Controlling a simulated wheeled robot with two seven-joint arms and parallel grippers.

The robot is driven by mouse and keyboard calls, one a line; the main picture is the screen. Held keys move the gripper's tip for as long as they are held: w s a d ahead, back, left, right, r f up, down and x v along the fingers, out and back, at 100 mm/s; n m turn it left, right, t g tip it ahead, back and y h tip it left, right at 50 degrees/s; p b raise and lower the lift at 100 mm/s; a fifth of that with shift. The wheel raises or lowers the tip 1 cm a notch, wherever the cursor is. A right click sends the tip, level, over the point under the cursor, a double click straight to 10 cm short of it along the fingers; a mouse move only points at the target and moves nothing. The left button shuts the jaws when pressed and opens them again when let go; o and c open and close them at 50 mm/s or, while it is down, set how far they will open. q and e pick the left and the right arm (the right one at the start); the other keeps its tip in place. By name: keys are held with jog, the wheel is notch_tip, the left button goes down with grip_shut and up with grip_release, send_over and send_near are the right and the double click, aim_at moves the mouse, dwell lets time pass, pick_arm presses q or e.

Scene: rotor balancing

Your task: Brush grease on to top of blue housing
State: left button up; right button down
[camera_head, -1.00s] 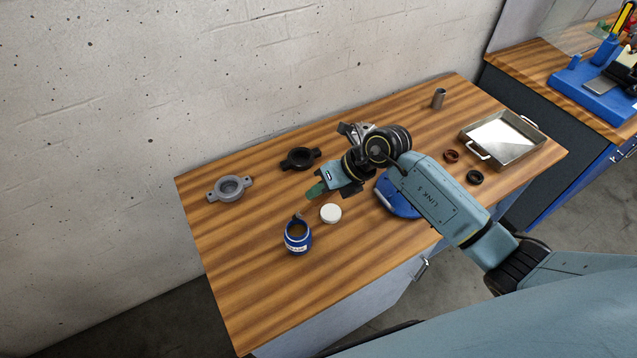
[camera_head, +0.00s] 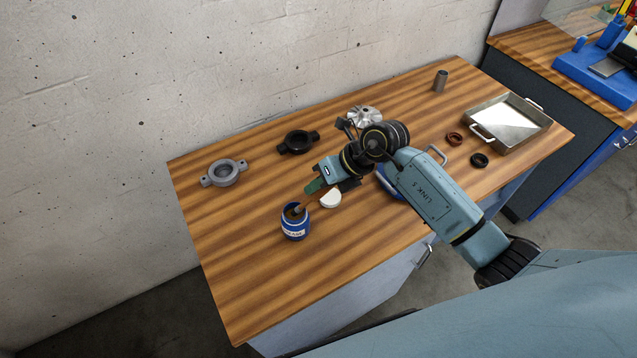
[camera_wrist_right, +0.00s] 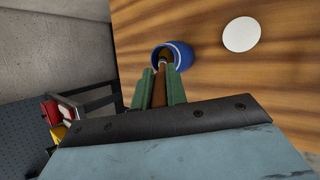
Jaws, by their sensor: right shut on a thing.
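My right gripper (camera_head: 316,187) has green fingertips, which also show in the wrist view (camera_wrist_right: 160,92). It is shut on a brown-handled brush (camera_wrist_right: 160,88), whose far end reaches into the mouth of the blue grease jar (camera_head: 295,226). The jar also shows in the wrist view (camera_wrist_right: 184,54); the bristles are hidden or too small to make out. A blue part (camera_head: 388,185), apparently the blue housing, lies on the table mostly hidden behind my right forearm. My left gripper is not in view.
A white lid (camera_head: 331,199) lies beside the jar. A grey housing (camera_head: 224,173), a black housing (camera_head: 297,142) and a silver rotor (camera_head: 365,116) lie toward the wall. A metal tray (camera_head: 507,124), two rings and a cylinder (camera_head: 440,81) are at the right. The left front table is clear.

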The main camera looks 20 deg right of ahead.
jog(key=shift+f+b, duration=0.45)
jog(key=shift+f, duration=0.2)
dwell(0.8)
jog(key=shift+s+f, duration=0.1)
jog(key=shift+f, duration=0.05)
dwell(0.7)
notch_tip(320, 180, up, 7)
jog(key=p, duration=0.6)
dwell(0.4)
dwell(0.5)
